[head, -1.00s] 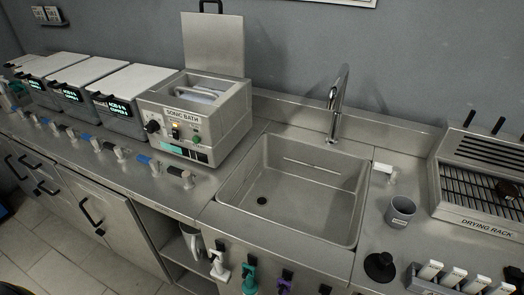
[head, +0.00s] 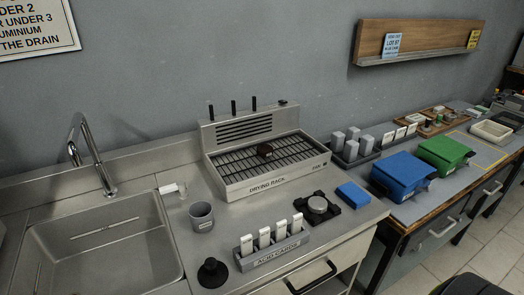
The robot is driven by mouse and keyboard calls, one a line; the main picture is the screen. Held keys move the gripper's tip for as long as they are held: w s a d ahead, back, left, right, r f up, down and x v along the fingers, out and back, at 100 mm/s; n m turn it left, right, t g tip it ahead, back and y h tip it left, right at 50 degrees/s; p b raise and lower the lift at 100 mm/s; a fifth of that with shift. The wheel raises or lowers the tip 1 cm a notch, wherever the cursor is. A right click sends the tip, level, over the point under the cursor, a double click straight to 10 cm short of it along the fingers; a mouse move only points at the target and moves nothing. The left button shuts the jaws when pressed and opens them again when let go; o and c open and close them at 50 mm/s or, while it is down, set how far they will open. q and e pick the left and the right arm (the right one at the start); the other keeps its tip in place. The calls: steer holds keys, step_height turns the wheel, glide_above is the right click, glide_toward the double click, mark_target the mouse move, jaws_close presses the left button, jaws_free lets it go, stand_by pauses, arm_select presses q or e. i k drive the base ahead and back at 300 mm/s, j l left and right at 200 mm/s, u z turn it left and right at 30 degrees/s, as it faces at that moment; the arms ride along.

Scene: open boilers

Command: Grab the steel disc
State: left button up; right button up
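A round grey metallic disc (head: 317,204) sits on a black square base on the steel counter, right of the rack labelled ACID CARDS. It looks like the steel disc. A small dark brown round piece (head: 265,150) lies on the grille of the drying rack; its material is hard to tell. Neither of my grippers is in view.
The drying rack (head: 246,191) stands at the back of the counter. The acid cards rack (head: 273,254), a grey cup (head: 201,215), a black knobbed object (head: 212,272) and a blue block (head: 353,195) stand nearby. The sink (head: 110,238) is at left. Blue (head: 402,176) and green (head: 445,152) bins stand at right.

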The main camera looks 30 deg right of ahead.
mark_target(263, 150)
steer(key=l+z, duration=0.35)
steer(key=l, duration=1.2)
